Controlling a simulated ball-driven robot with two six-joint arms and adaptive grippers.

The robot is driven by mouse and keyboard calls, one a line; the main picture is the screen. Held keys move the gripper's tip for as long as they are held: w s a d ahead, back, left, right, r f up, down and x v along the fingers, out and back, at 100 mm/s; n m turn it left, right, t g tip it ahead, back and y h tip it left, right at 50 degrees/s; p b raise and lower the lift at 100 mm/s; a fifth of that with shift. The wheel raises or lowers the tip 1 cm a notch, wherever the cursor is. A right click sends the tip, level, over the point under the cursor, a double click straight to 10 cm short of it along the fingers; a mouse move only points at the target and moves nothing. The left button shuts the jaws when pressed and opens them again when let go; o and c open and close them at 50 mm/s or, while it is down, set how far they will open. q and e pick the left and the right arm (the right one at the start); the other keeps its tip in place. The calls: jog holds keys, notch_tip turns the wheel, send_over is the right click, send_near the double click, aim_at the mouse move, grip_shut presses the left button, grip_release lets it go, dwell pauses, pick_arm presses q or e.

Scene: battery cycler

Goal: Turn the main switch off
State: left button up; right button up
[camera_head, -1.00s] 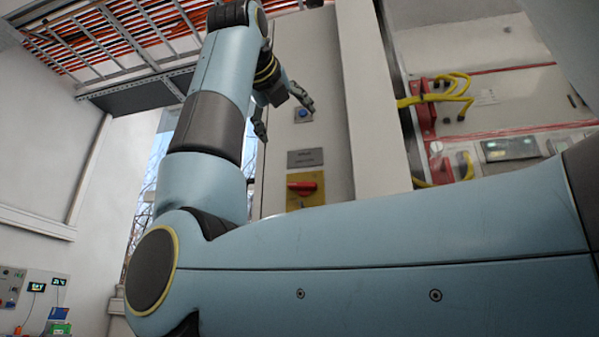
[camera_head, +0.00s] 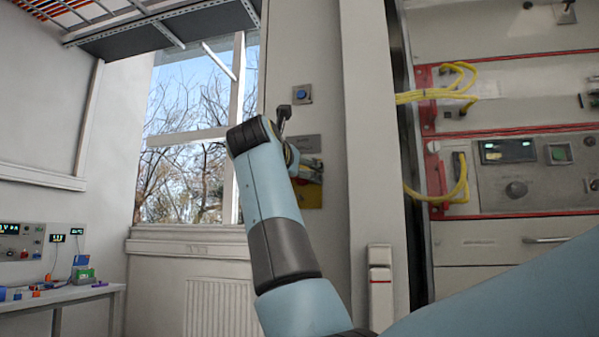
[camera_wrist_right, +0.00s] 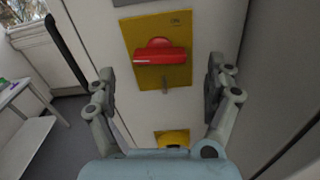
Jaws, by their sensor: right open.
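The main switch is a red handle (camera_wrist_right: 160,55) on a yellow plate (camera_wrist_right: 178,77), seen in the right wrist view. The handle lies crosswise, roughly horizontal. My right gripper (camera_head: 310,167) is at the switch. In the right wrist view, its open fingers (camera_wrist_right: 160,82) stand apart on either side of the plate, with nothing between them; contact with the handle is not visible. My left gripper is not in view.
A blue push button (camera_head: 303,94) sits above the switch on the cabinet. A second yellow piece (camera_wrist_right: 172,138) is below it. To the right is a rack (camera_head: 515,187) with yellow cables (camera_head: 455,97). A window (camera_head: 190,150) and a bench (camera_head: 68,293) are left.

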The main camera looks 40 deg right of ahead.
jog(key=x, duration=0.3)
jog(key=shift+w+d+r, duration=0.1)
jog(key=shift+w+d, duration=0.05)
jog(key=shift+d, duration=0.1)
jog(key=shift+w+d, duration=0.2)
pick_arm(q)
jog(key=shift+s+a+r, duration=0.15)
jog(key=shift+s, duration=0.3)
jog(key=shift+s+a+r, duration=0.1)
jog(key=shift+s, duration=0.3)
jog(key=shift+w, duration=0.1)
pick_arm(e)
jog(key=shift+c, duration=0.7)
jog(key=c, duration=1)
jog(key=shift+r+n+p, duration=0.1)
jog(key=shift+n+p, duration=0.5)
jog(key=shift+p, duration=0.55)
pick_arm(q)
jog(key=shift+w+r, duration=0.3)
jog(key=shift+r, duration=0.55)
pick_arm(e)
jog(key=shift+f, duration=0.2)
jog(key=shift+c, duration=0.2)
jog(key=o, duration=1.2)
